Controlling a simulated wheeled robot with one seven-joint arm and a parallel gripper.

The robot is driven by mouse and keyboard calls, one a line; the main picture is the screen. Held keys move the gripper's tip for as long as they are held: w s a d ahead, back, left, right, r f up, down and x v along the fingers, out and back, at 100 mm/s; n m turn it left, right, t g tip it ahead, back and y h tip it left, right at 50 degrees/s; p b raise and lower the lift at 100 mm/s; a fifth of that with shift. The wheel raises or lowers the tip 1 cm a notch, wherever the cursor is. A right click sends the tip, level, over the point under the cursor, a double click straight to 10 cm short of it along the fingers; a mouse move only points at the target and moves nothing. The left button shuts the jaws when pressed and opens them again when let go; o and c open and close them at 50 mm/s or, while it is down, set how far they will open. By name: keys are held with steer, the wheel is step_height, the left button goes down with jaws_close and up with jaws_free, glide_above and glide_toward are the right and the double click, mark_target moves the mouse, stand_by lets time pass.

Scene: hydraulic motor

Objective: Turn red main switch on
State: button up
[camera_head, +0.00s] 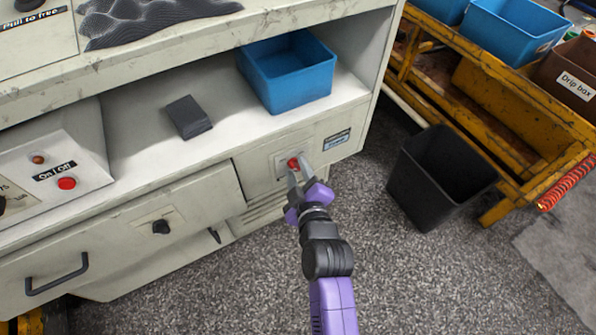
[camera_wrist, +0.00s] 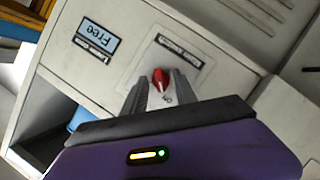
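The red main switch (camera_head: 293,163) is a small knob on a light plate on the lower front panel of the grey cabinet. It also shows in the wrist view (camera_wrist: 160,79), with an "ON" mark on the plate below it and a label above. My gripper (camera_head: 299,171) is at the panel with its two fingers apart, one on each side of the knob. In the wrist view, my fingertips (camera_wrist: 160,84) flank the knob, with a gap visible between them. I cannot tell whether either finger touches it.
A blue bin (camera_head: 288,75) and a dark block (camera_head: 188,116) sit on the shelf above. A separate red On/Off button (camera_head: 67,183) is at left. A black bin (camera_head: 440,175) and yellow cart (camera_head: 500,110) stand at right. The floor below is clear.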

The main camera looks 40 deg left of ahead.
jaws_close()
steer(key=m+g, duration=0.2)
steer(key=m, duration=0.1)
steer(key=shift+w+d+r, duration=0.1)
steer(key=shift+w, duration=0.1)
steer(key=shift+m+g+y+b, duration=0.35)
steer(key=shift+m+g, duration=0.35)
steer(key=shift+m, duration=0.2)
steer(key=m+g, duration=0.1)
steer(key=m, duration=0.1)
steer(key=m+g+y+b, duration=0.1)
steer(key=shift+w+d+m+b, duration=0.1)
steer(key=shift+w+m+b, duration=0.1)
steer(key=shift+m+b, duration=0.15)
steer(key=m+g+b, duration=0.1)
steer(key=m, duration=0.1)
steer(key=m+g+y+b, duration=0.1)
steer(key=shift+w+m+y, duration=0.1)
steer(key=shift+m+y, duration=0.15)
steer(key=shift+m, duration=0.1)
steer(key=shift+o, duration=0.2)
jaws_free()
